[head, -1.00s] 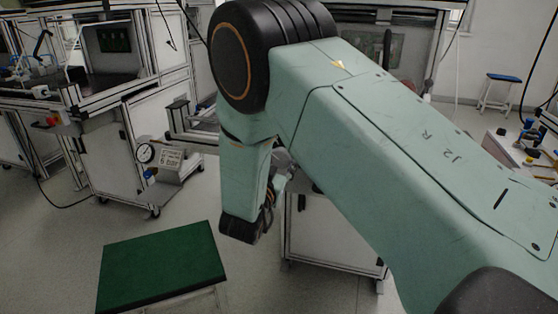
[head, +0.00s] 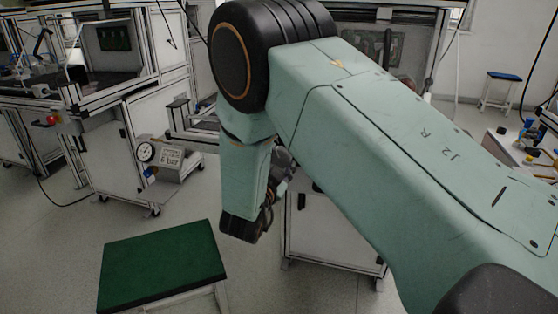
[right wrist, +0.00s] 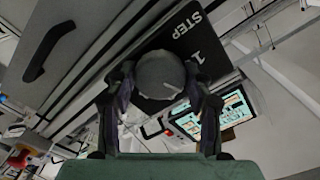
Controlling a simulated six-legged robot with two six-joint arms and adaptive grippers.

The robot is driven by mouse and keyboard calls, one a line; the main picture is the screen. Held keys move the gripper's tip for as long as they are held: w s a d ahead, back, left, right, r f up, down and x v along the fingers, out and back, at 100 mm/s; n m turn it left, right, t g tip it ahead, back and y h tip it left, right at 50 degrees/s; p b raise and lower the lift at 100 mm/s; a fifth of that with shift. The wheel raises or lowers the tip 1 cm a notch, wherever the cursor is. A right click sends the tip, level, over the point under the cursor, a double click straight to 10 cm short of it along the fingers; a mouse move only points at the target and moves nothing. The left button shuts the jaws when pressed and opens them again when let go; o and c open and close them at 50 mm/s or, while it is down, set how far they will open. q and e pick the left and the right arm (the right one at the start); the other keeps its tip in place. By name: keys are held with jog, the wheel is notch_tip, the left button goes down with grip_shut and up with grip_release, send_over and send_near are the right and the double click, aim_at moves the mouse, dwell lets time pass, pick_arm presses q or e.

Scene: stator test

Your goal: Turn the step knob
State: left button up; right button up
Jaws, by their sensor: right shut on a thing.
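The step knob (right wrist: 160,74) is a round grey knob in the right wrist view. It sits in front of a black plate (right wrist: 188,42) with the white words "STEP" and "1", which appear upside down and tilted. My right gripper (right wrist: 160,82) has one finger on each side of the knob and is shut on it. In the head view, my green right arm hides the knob and most of the gripper; only dark wrist parts show beside the forearm. My left gripper is not in view.
The right wrist view shows a dark handle (right wrist: 48,50) on a grey panel, a lit screen (right wrist: 212,122) and a red button (right wrist: 20,158). In the head view, a green-topped stool (head: 162,262) stands at front left and a dial gauge (head: 146,152) beside a cabinet.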

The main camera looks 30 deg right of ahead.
jog(key=shift+r, duration=0.1)
jog(key=o, duration=1.2)
notch_tip(320, 180, up, 10)
jog(key=shift+f, duration=0.1)
